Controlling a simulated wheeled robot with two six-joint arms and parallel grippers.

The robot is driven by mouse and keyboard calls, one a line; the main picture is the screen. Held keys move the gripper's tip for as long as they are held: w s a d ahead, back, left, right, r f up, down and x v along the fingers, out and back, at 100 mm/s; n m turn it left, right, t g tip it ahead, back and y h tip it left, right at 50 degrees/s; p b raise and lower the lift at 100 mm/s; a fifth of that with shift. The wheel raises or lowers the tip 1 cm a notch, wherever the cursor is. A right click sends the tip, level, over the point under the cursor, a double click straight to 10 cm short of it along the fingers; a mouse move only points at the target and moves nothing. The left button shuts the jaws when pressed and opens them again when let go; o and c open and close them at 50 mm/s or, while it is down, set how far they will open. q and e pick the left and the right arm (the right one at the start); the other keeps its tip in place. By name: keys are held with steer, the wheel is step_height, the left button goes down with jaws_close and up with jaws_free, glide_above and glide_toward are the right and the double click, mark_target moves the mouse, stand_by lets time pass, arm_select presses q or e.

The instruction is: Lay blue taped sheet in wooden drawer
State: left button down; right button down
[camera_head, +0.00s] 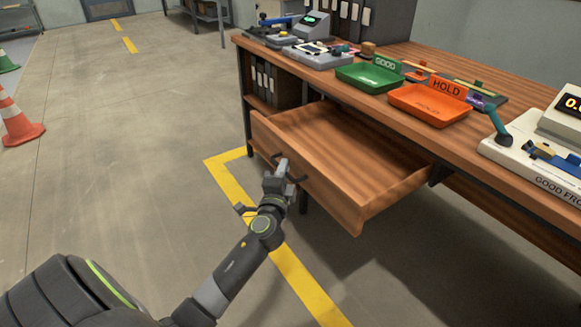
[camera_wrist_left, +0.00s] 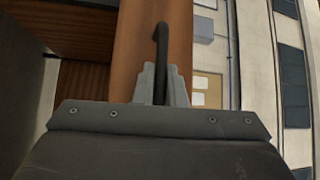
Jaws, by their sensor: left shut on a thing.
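The wooden drawer (camera_head: 340,140) is pulled out from under the bench and looks empty inside. Its front panel (camera_head: 300,165) faces me and carries a dark handle (camera_head: 290,172). My left gripper (camera_head: 281,167) is shut on the drawer handle at the front panel. In the left wrist view the dark handle (camera_wrist_left: 161,55) runs between the two grey fingertips, against the brown drawer front (camera_wrist_left: 135,45). I cannot make out a blue taped sheet in either view. My right gripper is not in view.
On the wooden bench (camera_head: 470,145) stand a green GOOD tray (camera_head: 368,78), an orange HOLD tray (camera_head: 430,103), a white scale-like device (camera_head: 545,150) and several gauges. Open floor lies left, with a yellow line (camera_head: 300,280) and traffic cones (camera_head: 18,122).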

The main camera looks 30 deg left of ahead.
arm_select(q)
steer(key=c, duration=1.5)
jaws_free()
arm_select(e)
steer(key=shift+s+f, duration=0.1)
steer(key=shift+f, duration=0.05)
